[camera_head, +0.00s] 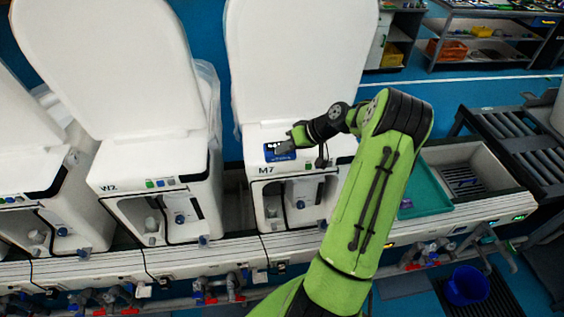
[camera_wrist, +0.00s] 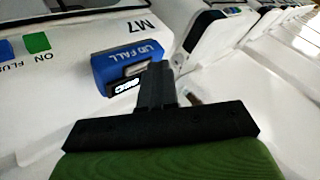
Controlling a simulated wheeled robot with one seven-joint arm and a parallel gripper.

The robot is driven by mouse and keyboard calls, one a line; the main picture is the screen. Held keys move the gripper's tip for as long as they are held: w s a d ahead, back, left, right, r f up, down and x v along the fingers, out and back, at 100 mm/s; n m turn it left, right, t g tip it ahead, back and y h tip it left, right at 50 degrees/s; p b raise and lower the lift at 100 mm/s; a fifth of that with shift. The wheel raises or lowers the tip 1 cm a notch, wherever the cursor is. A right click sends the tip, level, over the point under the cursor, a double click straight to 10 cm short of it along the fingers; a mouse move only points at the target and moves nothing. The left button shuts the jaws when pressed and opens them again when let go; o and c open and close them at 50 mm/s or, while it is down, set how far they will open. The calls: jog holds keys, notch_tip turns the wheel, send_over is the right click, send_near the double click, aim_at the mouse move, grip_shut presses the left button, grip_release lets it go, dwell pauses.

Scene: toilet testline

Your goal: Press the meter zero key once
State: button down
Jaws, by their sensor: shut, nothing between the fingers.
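The meter is a small blue box lettered "LID FALL" with a lit display. It sits on the front ledge of the toilet unit marked M7 and shows in the head view (camera_head: 272,155) and, larger, in the wrist view (camera_wrist: 112,66). My gripper (camera_head: 288,146) is shut and empty, over the right part of the meter. In the wrist view its dark fingertips (camera_wrist: 157,72) overlap the meter's right end. I cannot tell whether they touch it. I cannot make out the zero key; the fingers may hide it.
The M7 unit (camera_head: 258,187) has its white lid (camera_head: 295,60) raised behind my gripper. A green button (camera_wrist: 37,42) and a blue button (camera_wrist: 4,50) lie left of the meter. Unit W2 (camera_head: 125,180) stands to the left. A teal tray (camera_head: 428,195) lies at right.

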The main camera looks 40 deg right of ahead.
jog(key=shift+w+d+f+p, duration=0.2)
jog(key=shift+w+d+p, duration=0.15)
jog(key=shift+w+d, duration=0.6)
jog(key=shift+w+a, duration=0.1)
jog(key=shift+f+b, duration=0.35)
jog(key=shift+f, duration=0.1)
dwell(0.3)
jog(key=shift+r+p, duration=0.55)
jog(key=shift+r, duration=0.3)
jog(key=shift+r+p, duration=1.9)
jog(key=shift+r, duration=0.7)
jog(key=shift+f, duration=0.1)
